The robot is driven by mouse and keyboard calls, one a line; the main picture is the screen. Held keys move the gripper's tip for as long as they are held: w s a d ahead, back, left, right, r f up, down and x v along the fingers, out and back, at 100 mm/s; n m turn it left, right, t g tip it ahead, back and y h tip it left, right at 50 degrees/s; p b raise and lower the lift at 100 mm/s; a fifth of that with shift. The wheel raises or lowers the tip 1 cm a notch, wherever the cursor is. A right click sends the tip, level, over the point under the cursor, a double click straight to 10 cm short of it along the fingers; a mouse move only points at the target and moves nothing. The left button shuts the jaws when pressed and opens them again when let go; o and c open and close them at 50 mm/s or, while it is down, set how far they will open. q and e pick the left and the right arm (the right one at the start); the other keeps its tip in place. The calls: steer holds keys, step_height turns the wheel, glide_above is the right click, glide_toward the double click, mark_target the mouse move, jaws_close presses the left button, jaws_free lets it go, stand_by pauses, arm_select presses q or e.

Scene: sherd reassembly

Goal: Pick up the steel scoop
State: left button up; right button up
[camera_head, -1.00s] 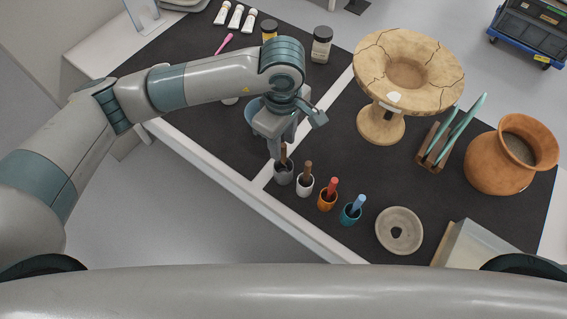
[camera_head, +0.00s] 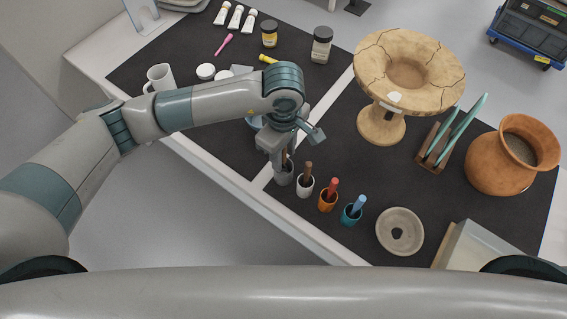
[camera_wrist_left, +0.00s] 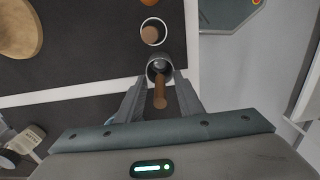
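Several cups stand in a row near the table's front edge, each with a tool handle sticking up. A dark grey metal cup (camera_head: 284,177) holds a brown handle (camera_wrist_left: 160,97). A white cup (camera_head: 305,188) holds another brown handle, an orange cup (camera_head: 327,201) a red one, a teal cup (camera_head: 351,215) a blue one. The tool heads are hidden inside, so I cannot tell which is the steel scoop. My left gripper (camera_wrist_left: 160,88) points down over the grey cup. Its fingers are open on both sides of that brown handle, with gaps visible. My right gripper is out of view.
A cracked tan pedestal dish (camera_head: 420,88), a rack with teal pieces (camera_head: 437,150), an orange pot (camera_head: 492,165) and a grey ring (camera_head: 400,230) stand to the right. A white mug (camera_head: 160,77) and jars (camera_head: 321,45) are behind. Black mat (camera_head: 345,120) lies bare between.

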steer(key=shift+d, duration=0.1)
arm_select(q)
jaws_close()
steer(key=shift+r, duration=0.1)
